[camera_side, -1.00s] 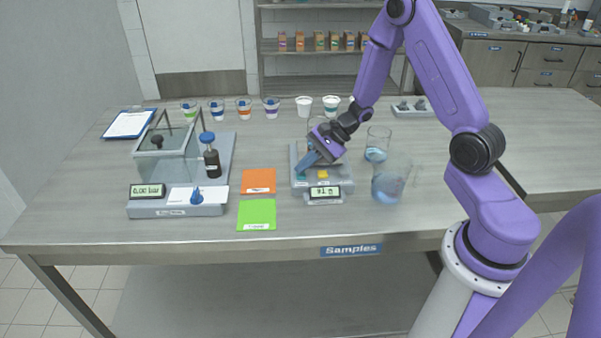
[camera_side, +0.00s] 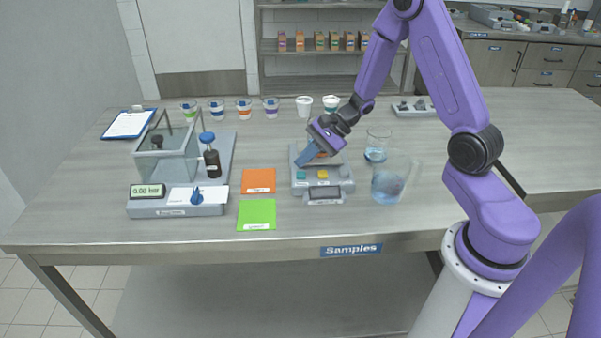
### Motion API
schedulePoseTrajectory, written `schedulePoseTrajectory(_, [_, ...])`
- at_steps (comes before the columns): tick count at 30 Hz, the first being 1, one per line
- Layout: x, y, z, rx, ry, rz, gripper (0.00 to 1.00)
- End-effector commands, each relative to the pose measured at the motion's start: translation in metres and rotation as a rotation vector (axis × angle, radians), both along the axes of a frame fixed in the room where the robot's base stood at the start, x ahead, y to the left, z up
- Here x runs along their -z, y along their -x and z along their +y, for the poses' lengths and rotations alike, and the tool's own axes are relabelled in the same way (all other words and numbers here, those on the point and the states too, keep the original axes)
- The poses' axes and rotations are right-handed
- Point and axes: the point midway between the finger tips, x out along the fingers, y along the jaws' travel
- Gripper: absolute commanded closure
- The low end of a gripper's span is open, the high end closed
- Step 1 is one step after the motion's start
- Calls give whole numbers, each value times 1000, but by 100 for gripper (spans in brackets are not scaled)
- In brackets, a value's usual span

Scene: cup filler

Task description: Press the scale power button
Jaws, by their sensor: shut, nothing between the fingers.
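The grey scale (camera_side: 298,188) sits on the table in front of my arm. Its front display (camera_side: 324,194) is dark. A teal button (camera_side: 301,175) and a yellow button (camera_side: 322,174) show on its top, behind the display, and both are uncovered. My gripper (camera_side: 302,161) is shut and empty. Its fingertips point down and left, just behind and above the teal button in the picture, and look apart from it. The exact height above the scale is hard to tell.
Glass beakers (camera_side: 388,184) with blue liquid stand right of the scale. Orange (camera_side: 258,181) and green (camera_side: 257,214) sheets lie to its left. A glass-boxed balance (camera_side: 177,209) with a lit display is further left. Several cups (camera_side: 303,106) line the back.

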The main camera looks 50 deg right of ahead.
Motion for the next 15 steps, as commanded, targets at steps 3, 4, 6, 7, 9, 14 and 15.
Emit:
schedulePoseTrajectory(3, [-11,0,0,0,1,-2,100])
schedulePoseTrajectory(4, [-14,0,0,0,1,-2,100])
schedulePoseTrajectory(6, [-20,0,0,-1,1,-3,100])
schedulePoseTrajectory(7, [-22,0,0,-1,0,-2,100])
schedulePoseTrajectory(9, [-28,0,0,-2,1,-3,100])
schedulePoseTrajectory(14, [-42,0,0,0,1,-3,100])
schedulePoseTrajectory(15, [-45,0,0,0,1,-3,100])
